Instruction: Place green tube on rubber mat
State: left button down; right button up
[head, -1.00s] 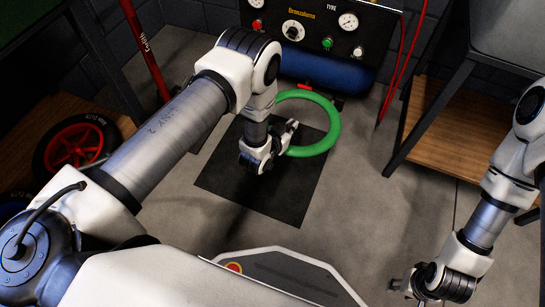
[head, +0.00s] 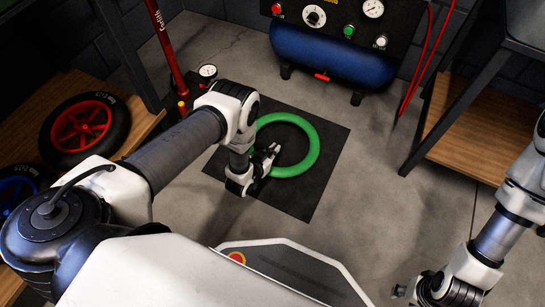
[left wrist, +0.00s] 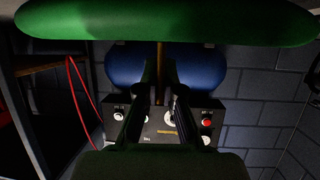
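The green tube (head: 316,150) is a ring that appears to lie flat on the dark rubber mat (head: 318,190), inside its edges. My left gripper (head: 270,156) is low over the mat at the ring's left, near side, beside the tube. In the left wrist view the tube (left wrist: 165,22) crosses the top of the picture, apart from the fingertips (left wrist: 161,75). A narrow gap shows between these fingers, with nothing held in it. My right gripper (head: 402,291) is at the bottom right, away from the mat; its fingers are small and partly cut off.
A blue-tanked compressor (head: 335,55) stands behind the mat. A floor pump (head: 163,40) is at the back left. A red-rimmed wheel (head: 84,130) and a blue-rimmed wheel (head: 15,190) are at the left. A wooden shelf (head: 465,128) is at the right. Floor right of the mat is clear.

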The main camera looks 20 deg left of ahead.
pick_arm(q)
jog(key=shift+w+a+f+b, duration=0.1)
jog(key=shift+a+f+b, duration=0.15)
jog(key=shift+f+b, duration=0.15)
notch_tip(320, 180, down, 3)
jog(key=shift+b, duration=1.1)
jog(key=shift+r, duration=0.2)
jog(key=shift+f, duration=0.2)
jog(key=c, duration=1.3)
grip_release()
jog(key=shift+r, duration=0.1)
